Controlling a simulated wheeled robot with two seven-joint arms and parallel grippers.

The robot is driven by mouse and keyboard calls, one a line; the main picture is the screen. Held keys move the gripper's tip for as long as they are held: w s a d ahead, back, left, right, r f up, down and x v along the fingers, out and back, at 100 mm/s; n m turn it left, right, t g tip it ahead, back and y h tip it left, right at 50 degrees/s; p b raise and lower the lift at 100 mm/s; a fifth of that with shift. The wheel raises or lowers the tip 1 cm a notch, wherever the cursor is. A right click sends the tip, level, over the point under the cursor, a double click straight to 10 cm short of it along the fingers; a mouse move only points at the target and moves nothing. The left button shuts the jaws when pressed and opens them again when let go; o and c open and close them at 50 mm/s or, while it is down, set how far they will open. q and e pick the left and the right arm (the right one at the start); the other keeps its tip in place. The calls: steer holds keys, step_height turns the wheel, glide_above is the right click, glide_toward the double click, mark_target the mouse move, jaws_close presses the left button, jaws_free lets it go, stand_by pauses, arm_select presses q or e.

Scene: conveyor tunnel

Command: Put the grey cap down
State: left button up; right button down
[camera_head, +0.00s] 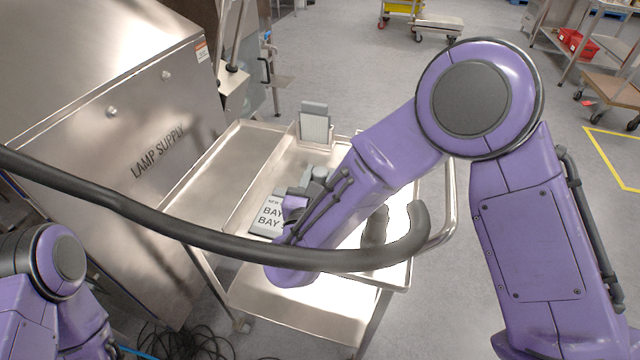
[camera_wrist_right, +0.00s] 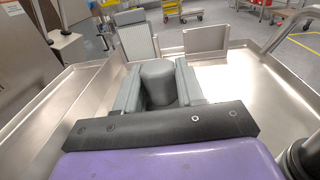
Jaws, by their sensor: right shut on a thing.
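The grey cap (camera_wrist_right: 158,84) is a short, smooth cylinder, held upright between the two grey fingers of my right gripper (camera_wrist_right: 157,90). In the head view the cap (camera_head: 320,173) shows only partly, past my right forearm. My right gripper (camera_head: 308,184) is over the steel tray (camera_head: 240,215) on top of the cart. Whether the cap's underside touches the tray is hidden. My left arm shows at the lower left of the head view, but its gripper is out of the picture.
A label sheet (camera_head: 268,216) lies left of my right gripper. Upright grey panels (camera_head: 314,128) stand at the tray's far end. A dark object (camera_head: 375,228) stands on the right. A dark bar (camera_head: 200,226) crosses the foreground. The steel lamp supply cabinet (camera_head: 130,110) is left.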

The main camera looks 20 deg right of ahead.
step_height(320, 180, down, 2)
steer(key=shift+f, duration=0.1)
steer(key=shift+f+b, duration=0.55)
steer(key=shift+b, duration=0.25)
steer(key=c, duration=0.7)
jaws_free()
